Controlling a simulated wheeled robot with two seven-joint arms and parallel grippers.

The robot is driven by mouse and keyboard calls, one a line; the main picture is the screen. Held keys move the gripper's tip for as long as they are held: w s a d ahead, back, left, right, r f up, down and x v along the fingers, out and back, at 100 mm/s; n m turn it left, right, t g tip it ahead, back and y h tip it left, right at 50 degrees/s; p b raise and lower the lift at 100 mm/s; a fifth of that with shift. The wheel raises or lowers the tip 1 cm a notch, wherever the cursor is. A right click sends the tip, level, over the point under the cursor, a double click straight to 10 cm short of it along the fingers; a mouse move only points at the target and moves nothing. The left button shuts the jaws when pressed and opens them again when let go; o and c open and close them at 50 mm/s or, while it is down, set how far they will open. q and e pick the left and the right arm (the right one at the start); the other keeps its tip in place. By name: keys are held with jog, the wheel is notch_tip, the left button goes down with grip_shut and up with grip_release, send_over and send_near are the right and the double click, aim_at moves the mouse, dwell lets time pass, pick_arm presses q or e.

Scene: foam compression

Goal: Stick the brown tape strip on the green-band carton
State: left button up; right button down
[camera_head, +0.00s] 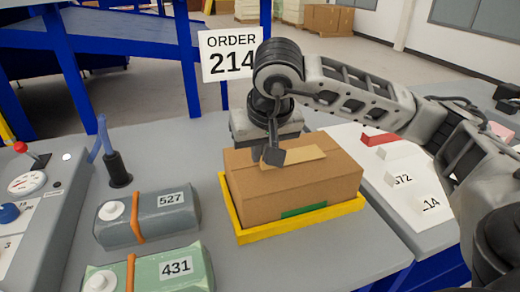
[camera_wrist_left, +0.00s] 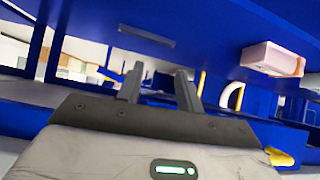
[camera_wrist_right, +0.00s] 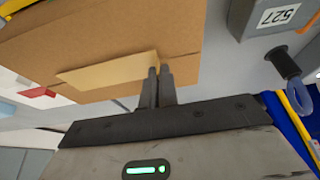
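The cardboard carton (camera_head: 290,190) with a green band (camera_head: 303,211) low on its front face sits in a shallow yellow tray (camera_head: 300,228). The tan-brown tape strip (camera_head: 302,157) shows against the carton's top; I cannot tell whether it lies flat or is slightly above it. My right gripper (camera_head: 270,156) is over the carton top. In the right wrist view its fingers (camera_wrist_right: 160,72) are almost together at one end of the strip (camera_wrist_right: 110,73), and appear shut on it. My left gripper (camera_wrist_left: 160,82) is outside the head view, open, with nothing between its fingers.
Two padded packs, grey 527 (camera_head: 150,218) and green 431 (camera_head: 150,270), lie left of the tray. A dark holder (camera_head: 118,170) and a control panel (camera_head: 25,200) stand further left. A white board (camera_head: 375,170) with small blocks is at right. An ORDER 214 sign (camera_head: 231,54) stands behind.

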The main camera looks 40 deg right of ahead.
jog(key=shift+s+f+b, duration=0.15)
jog(key=shift+f+b, duration=0.4)
jog(key=shift+b, duration=0.05)
dwell(2.1)
jog(key=c, duration=1.6)
grip_release()
jog(key=shift+r, duration=0.15)
jog(key=shift+r+p, duration=0.8)
jog(key=shift+r, duration=0.3)
jog(key=shift+r+p, duration=1.6)
jog(key=shift+r, duration=0.85)
